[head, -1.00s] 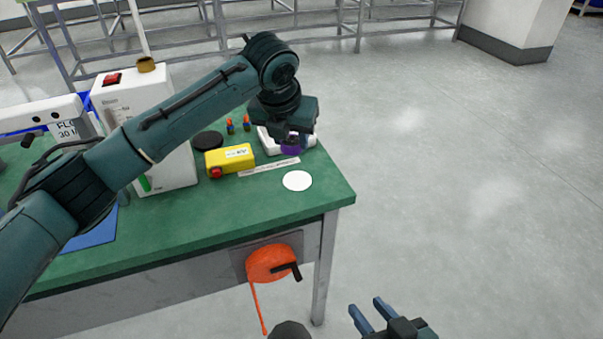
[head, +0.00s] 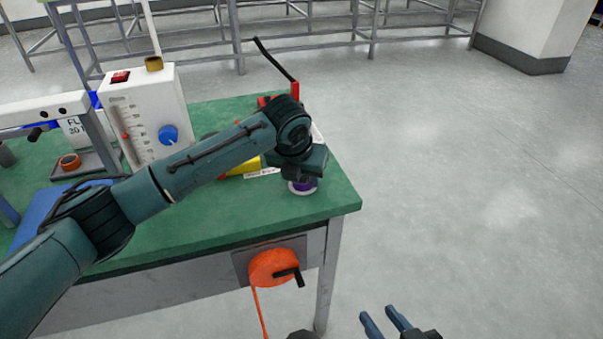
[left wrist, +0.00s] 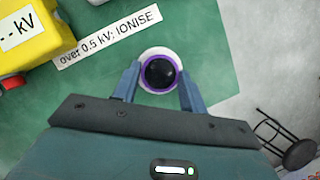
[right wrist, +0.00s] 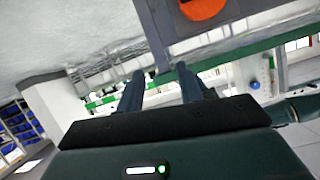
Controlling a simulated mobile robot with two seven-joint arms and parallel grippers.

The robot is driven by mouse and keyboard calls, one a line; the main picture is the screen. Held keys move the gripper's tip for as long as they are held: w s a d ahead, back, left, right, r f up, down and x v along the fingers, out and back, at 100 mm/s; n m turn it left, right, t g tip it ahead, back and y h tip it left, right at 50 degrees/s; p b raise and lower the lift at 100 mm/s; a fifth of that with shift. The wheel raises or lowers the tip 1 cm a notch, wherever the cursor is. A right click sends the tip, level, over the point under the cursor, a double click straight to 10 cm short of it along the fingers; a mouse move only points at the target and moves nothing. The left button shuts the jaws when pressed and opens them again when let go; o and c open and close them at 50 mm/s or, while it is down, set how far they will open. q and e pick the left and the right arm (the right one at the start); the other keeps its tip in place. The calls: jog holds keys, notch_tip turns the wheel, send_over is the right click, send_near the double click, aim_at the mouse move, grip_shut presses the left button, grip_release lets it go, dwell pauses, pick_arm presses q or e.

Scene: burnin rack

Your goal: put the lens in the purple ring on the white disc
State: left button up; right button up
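The lens in the purple ring (left wrist: 160,73) has a dark centre. It is between the fingers of my left gripper (left wrist: 159,78), which is shut on it. The white disc (left wrist: 153,52) shows as a pale rim around the ring in the left wrist view. In the head view the purple ring (head: 302,185) is below my left gripper (head: 303,178), over the white disc (head: 303,192) near the table's front right corner. Whether the lens touches the disc, I cannot tell. My right gripper (head: 386,320) is open and empty, off the table over the floor.
A yellow box (left wrist: 27,32) and a printed strip (left wrist: 112,40) lie beside the disc. A white instrument with a blue knob (head: 168,134) stands at the left. An orange reel (head: 273,267) hangs on the table's front. The green table (head: 240,218) is clear in front.

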pick_arm(q)
jog(key=o, duration=0.4)
jog(key=shift+c, duration=0.2)
pick_arm(e)
jog(key=shift+w, duration=0.1)
pick_arm(q)
jog(key=shift+r, duration=0.2)
jog(key=p+v, duration=0.1)
jog(key=v, duration=0.9)
jog(key=s+d+f+n+t+h, duration=0.1)
jog(key=s+d+f+n+h, duration=0.25)
jog(key=f+n, duration=0.35)
jog(key=s+d+f+n+h, duration=0.2)
jog(key=s+f+n+h, duration=0.25)
jog(key=n, duration=0.35)
jog(key=s+a+f+n+t+y, duration=0.2)
jog(key=s+a+n, duration=0.5)
jog(key=n, duration=0.4)
jog(key=s+a+f+n+t+y, duration=0.2)
jog(key=s+a+f+n+t, duration=0.3)
jog(key=s+a+n, duration=0.3)
jog(key=a+n, duration=0.2)
jog(key=n, duration=0.1)
jog(key=shift+n+y, duration=0.3)
jog(key=shift+y, duration=0.1)
pick_arm(e)
jog(key=shift+w+a+f, duration=0.15)
jog(key=shift+a, duration=0.15)
